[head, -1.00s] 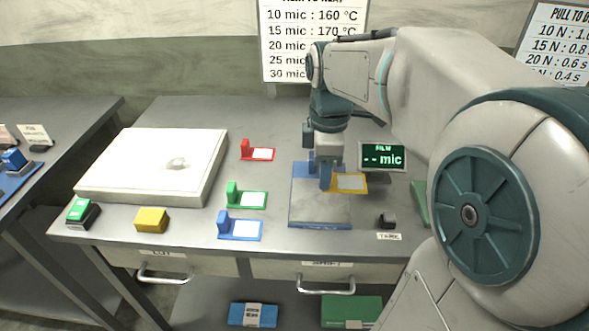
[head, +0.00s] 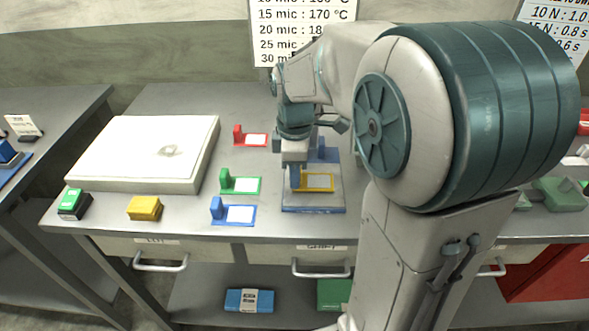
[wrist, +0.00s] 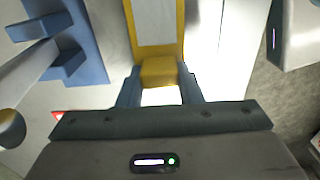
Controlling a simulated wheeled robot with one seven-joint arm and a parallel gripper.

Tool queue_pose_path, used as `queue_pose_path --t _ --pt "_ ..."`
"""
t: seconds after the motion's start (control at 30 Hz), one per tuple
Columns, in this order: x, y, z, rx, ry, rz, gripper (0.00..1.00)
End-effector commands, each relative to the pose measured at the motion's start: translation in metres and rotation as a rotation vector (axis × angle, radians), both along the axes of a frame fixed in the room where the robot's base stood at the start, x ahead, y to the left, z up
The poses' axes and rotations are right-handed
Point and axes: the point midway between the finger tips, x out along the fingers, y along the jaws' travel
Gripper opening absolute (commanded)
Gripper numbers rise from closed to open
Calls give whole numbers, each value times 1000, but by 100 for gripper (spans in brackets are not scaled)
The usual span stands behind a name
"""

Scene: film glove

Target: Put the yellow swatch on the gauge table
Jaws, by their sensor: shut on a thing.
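The yellow swatch, a yellow frame around a pale film (head: 318,182) with a yellow grip block (wrist: 158,71), is held by my gripper (wrist: 159,78). In the head view my gripper (head: 296,181) points down at the swatch's left end. The gauge table (head: 318,202), a grey plate with a blue front edge, lies directly below the swatch in the picture. I cannot tell whether the swatch touches it or hovers. A blue part of the gauge (head: 324,150) stands behind the swatch. In the wrist view a blue piece (wrist: 68,45) shows at the left.
Red (head: 250,138), green (head: 240,184) and blue (head: 233,213) swatches lie left of the gauge table. A white slab (head: 145,150), a yellow block (head: 145,208) and a green-topped block (head: 74,203) stand farther left. My arm hides the counter behind and right of the gauge.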

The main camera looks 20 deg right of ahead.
Motion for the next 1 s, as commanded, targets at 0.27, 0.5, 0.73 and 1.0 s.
queue_pose_path --t 0.27,0.5,0.73,1.0 --pt "0 0 -2 0 0 0 54" --pt "0 0 1 0 0 0 54" --pt "1 0 38 0 -6 0 54" --pt "1 0 95 0 -4 -1 54"
